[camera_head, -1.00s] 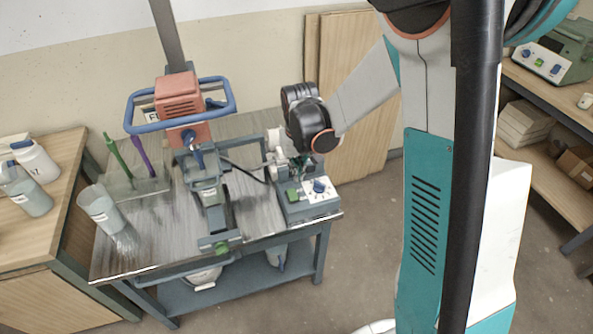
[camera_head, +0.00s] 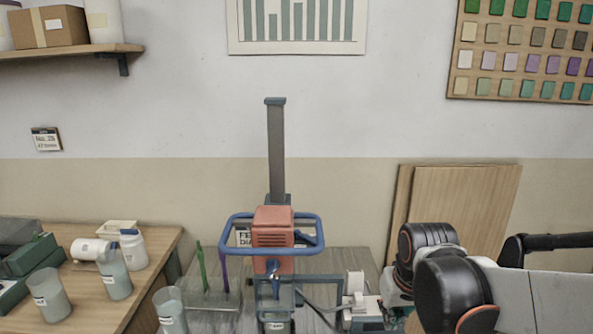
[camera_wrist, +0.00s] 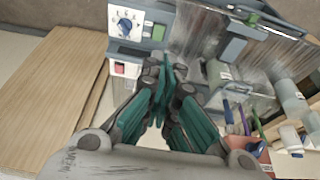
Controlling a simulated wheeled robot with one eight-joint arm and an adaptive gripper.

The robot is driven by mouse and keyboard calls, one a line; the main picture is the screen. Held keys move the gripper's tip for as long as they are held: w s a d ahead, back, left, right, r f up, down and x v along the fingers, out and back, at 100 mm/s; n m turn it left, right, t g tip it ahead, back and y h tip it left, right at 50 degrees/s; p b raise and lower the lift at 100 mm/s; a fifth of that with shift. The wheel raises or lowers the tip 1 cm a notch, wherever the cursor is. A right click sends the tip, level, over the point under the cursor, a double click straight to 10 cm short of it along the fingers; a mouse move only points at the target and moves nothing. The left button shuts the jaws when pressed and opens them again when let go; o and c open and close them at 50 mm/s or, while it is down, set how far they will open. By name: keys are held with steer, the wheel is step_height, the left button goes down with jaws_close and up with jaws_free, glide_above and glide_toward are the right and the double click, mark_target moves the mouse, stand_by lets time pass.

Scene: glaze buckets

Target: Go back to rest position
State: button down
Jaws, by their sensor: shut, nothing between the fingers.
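My gripper (camera_wrist: 163,70) is in the wrist view, with its teal and black fingers together and nothing between them. It is in front of the grey control box with a dial (camera_wrist: 125,25) on the mixer bench. In the head view my arm comes in from the lower right, and its black joints hide most of the gripper. The mixer with an orange-red motor head (camera_head: 272,225) and blue ring handle stands on the metal bench, left of my arm. I cannot tell how far the fingers are from the control box.
A wooden table (camera_head: 150,245) at left holds cups and a white bottle (camera_head: 133,250). A clear cup (camera_head: 170,310) stands on the metal bench (camera_head: 345,262). Wooden boards (camera_head: 465,205) lean on the wall behind my arm. A shelf (camera_head: 70,50) is at upper left.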

steer(key=s+r+t, duration=0.1)
steer(key=s+r, duration=0.2)
steer(key=s, duration=0.3)
steer(key=s+r+t, duration=0.2)
steer(key=s, duration=0.5)
steer(key=shift+r+t, duration=0.3)
steer(key=shift+r, duration=0.1)
